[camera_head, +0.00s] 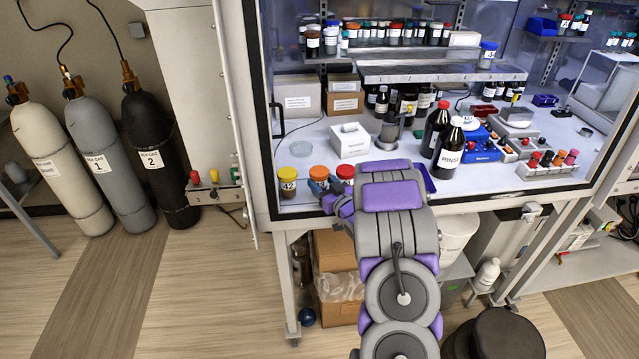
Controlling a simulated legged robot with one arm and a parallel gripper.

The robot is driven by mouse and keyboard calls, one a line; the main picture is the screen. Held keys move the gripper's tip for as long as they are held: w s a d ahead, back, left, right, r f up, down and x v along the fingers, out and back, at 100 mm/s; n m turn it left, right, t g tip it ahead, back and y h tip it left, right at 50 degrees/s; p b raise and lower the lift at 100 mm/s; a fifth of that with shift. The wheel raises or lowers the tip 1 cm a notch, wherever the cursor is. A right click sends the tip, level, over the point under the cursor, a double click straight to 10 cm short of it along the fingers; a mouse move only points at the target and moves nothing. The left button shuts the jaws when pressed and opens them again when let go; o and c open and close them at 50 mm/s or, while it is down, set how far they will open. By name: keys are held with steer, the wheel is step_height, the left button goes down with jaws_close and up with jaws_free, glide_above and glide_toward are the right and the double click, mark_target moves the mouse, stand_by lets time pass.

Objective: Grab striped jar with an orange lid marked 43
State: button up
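A jar with an orange lid (318,173) stands near the front edge of the cabinet's work surface. Its label is too small to read and its lower part is partly hidden by my gripper, so I cannot make out stripes. A yellow-lidded jar (288,182), marked 42, stands just left of it. A red-lidded jar (345,173) stands just right of it, partly hidden. My gripper (331,201) is at the front edge, just below and right of the orange-lidded jar. Its fingers are small and partly hidden by the arm, so I cannot tell whether they touch the jar.
A white box (349,141) and a clear dish (301,149) sit behind the jars. A tall bottle marked RINSE (448,150) and a rack of small vials (548,166) stand to the right. The open cabinet door (236,110) is at left. Gas cylinders (103,165) stand farther left.

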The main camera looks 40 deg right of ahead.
steer(key=c, duration=0.5)
steer(key=shift+c, duration=0.2)
steer(key=shift+s+a+r, duration=0.1)
steer(key=shift+s+r, duration=0.2)
steer(key=shift+r, duration=0.1)
steer(key=s+a+r+p, duration=0.2)
steer(key=s+r+p, duration=0.1)
steer(key=s+p, duration=0.3)
steer(key=s+a+r+p, duration=0.3)
steer(key=s+p, duration=0.3)
steer(key=p, duration=0.4)
steer(key=shift+a+r, duration=0.25)
steer(key=shift+r, duration=0.4)
